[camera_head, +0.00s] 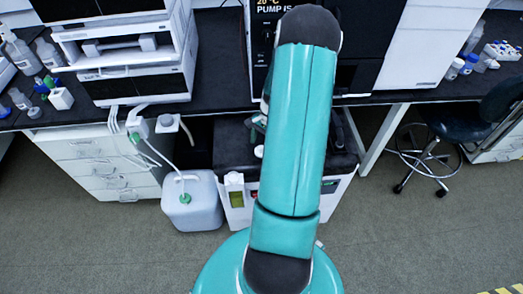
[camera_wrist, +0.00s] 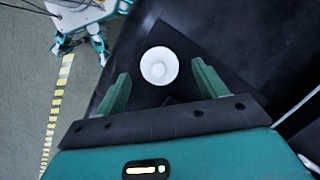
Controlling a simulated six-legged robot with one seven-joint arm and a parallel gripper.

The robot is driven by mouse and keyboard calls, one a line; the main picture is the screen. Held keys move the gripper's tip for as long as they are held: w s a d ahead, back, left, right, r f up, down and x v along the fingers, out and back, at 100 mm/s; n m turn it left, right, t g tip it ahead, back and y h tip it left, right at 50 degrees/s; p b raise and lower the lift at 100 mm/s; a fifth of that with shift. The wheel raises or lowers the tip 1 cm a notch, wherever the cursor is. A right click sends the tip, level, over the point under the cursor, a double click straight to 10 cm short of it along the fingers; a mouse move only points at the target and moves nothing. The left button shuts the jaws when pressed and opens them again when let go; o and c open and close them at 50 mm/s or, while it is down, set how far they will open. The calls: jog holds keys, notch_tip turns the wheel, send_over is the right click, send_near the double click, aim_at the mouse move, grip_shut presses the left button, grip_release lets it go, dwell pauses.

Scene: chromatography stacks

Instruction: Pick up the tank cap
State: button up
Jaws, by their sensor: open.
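A round white cap (camera_wrist: 160,66) with a raised centre lies on a dark surface in the wrist view, seen from above. I take it to be the tank cap. My gripper (camera_wrist: 158,84) is open, with one green finger on each side of the cap in the picture. Neither finger visibly touches it, and the height gap is hard to judge.
A white jug (camera_head: 192,203) with tubes and a green fitting stands on the floor at left. The black bench (camera_head: 215,92) carries white stacked instruments (camera_head: 135,72) and bottles. A stool (camera_head: 440,150) stands at right. Grey floor (camera_head: 400,240) is open in front.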

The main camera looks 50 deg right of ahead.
jog(key=shift+x, duration=0.8)
jog(key=c, duration=1)
jog(key=shift+r, duration=0.1)
jog(key=shift+c, duration=0.2)
jog(key=shift+r, duration=0.45)
notch_tip(320, 180, up, 2)
jog(key=shift+r, duration=0.15)
jog(key=s+a+r, duration=0.9)
jog(key=a, duration=0.1)
jog(key=shift+a+r, duration=0.3)
jog(key=shift+a, duration=0.05)
jog(key=shift+s, duration=0.2)
